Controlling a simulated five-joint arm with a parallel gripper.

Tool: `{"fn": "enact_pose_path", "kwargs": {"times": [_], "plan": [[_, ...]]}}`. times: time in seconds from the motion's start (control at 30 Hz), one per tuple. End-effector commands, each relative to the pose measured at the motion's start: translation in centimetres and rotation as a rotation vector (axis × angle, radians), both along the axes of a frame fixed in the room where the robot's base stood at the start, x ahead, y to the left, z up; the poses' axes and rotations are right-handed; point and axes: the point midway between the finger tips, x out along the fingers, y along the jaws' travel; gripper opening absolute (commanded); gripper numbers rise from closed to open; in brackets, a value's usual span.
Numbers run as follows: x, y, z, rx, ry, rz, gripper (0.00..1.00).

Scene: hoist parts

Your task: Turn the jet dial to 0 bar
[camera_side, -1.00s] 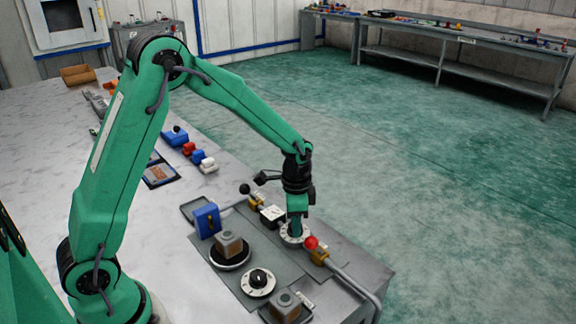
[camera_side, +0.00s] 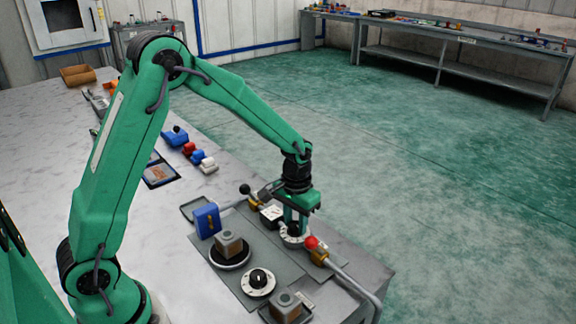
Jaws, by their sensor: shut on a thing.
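A round white dial (camera_side: 290,240) sits on a grey plate at the right end of the table. My gripper (camera_side: 294,229) points down over it, shut on its dark knob, which the fingers mostly hide. A second white dial with a black knob (camera_side: 258,281) stands nearer the camera, apart from the gripper. I cannot read which of the two is the jet dial, and the scale marks are too small to read.
A lever with a red ball (camera_side: 311,243) stands close to the right of the gripper; a black-ball lever (camera_side: 245,189) is to its left. A blue block (camera_side: 207,220) and a brown block on a black disc (camera_side: 229,244) stand nearby. A grey pipe (camera_side: 352,281) runs along the right edge.

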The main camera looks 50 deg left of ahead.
Motion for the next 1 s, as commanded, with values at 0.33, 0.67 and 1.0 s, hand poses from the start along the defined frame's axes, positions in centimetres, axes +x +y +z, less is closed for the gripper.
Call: {"fn": "enact_pose_path", "kwargs": {"times": [0.33,0.67,1.0], "plan": [[-0.01,-0.01,0.16,0.0,0.0,0.045,0.1],[0.0,-0.01,0.15,0.0,0.0,0.044,0.52],[0.01,0.0,0.13,0.0,0.0,0.043,0.54]]}}
